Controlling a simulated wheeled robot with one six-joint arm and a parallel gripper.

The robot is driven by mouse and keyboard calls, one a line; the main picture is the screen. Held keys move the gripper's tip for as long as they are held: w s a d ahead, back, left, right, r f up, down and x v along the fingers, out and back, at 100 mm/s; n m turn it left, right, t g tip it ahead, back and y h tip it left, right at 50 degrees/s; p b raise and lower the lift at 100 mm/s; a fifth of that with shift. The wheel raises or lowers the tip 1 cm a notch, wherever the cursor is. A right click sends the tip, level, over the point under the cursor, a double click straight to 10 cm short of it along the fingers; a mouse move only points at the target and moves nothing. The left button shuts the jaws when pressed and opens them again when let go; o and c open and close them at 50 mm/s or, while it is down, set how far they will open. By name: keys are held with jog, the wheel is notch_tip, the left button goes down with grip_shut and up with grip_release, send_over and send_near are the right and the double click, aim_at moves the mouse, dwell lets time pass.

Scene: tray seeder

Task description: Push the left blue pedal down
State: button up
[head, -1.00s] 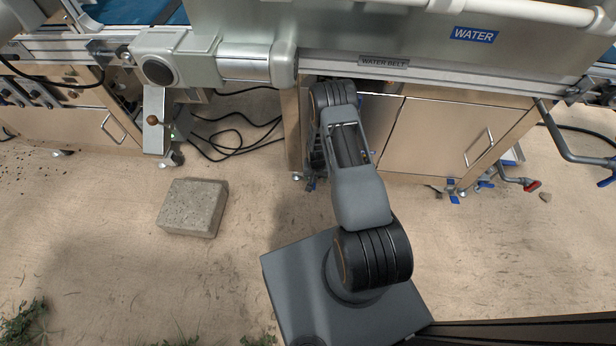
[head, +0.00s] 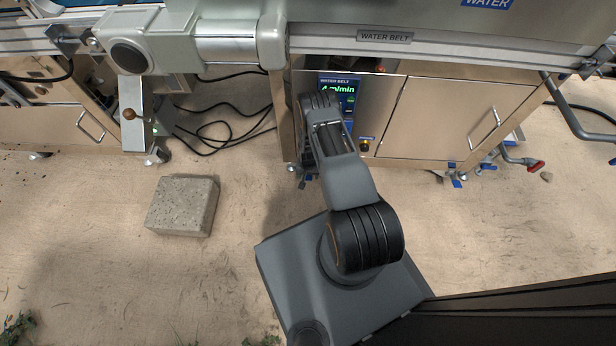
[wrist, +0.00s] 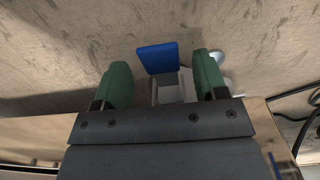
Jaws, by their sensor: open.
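A blue pedal (wrist: 157,57) shows in the wrist view, a flat plate on a pale grey bracket (wrist: 172,88) low beside the cabinet. My gripper (wrist: 162,64) is open, with its green-padded fingers apart on either side of the pedal in the picture. Nothing is held. I cannot tell the distance between fingers and pedal. In the head view my arm covers the gripper and most of the area at the cabinet's left foot. Another blue pedal (head: 454,182) shows at the cabinet's right foot.
The metal cabinet (head: 440,117) carries a lit display (head: 339,90) beside my arm. A concrete block (head: 183,205) lies on the sandy floor at left. Black cables (head: 215,132) lie behind it. A pipe with a red end (head: 535,165) stands at right.

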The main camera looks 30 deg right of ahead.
jog(key=shift+f, duration=0.5)
jog(key=shift+c, duration=0.4)
